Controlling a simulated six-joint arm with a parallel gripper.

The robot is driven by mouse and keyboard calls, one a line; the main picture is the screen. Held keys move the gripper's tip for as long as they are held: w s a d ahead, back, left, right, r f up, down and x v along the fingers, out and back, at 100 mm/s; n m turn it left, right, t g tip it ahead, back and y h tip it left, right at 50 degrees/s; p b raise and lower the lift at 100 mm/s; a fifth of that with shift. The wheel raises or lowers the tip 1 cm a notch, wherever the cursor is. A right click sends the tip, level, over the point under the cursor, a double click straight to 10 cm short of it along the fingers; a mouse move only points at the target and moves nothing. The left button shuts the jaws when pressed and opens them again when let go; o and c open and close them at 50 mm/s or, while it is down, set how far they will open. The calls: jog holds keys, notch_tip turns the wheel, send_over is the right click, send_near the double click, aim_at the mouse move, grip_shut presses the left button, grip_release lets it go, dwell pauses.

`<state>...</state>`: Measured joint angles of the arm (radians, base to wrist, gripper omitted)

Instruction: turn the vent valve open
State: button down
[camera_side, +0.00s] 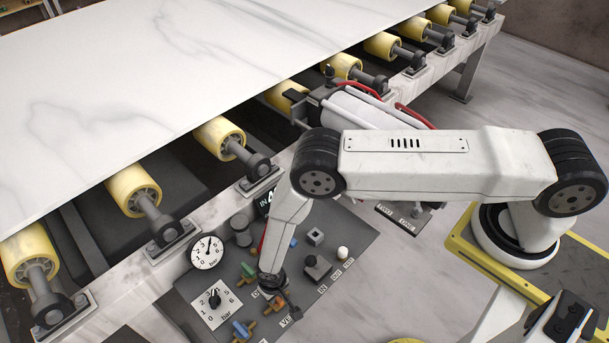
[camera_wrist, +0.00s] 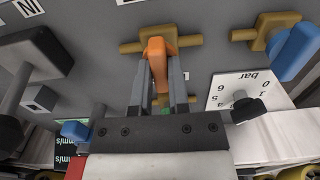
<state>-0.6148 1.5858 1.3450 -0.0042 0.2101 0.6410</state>
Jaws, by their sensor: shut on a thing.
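The vent valve, by the label starting with V beside it, has an orange lever on a brass body (camera_wrist: 188,40). In the wrist view the orange lever (camera_wrist: 156,48) stands roughly crosswise to the brass pipe. My gripper (camera_wrist: 158,75) is shut on the lever, one finger on each side of it. In the side view my gripper (camera_side: 272,284) is low over the grey panel, and the brass valve end (camera_side: 278,302) shows just beneath it. The gripper hides much of the lever there.
A blue-handled valve (camera_wrist: 295,50) sits beside it; a green-handled one (camera_side: 228,272) is near. A bar dial with a black knob (camera_side: 214,298) and a round gauge (camera_side: 207,251) lie left. A black knob block (camera_side: 317,267) is to the right. The roller conveyor with its white slab (camera_side: 150,80) stands behind.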

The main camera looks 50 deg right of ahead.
jog(key=shift+m, duration=0.4)
jog(key=m, duration=0.3)
jog(key=shift+m, duration=0.3)
jog(key=m, duration=1.3)
jog(key=shift+m, duration=0.3)
jog(key=c, duration=0.6)
grip_release()
jog(key=shift+r, duration=0.1)
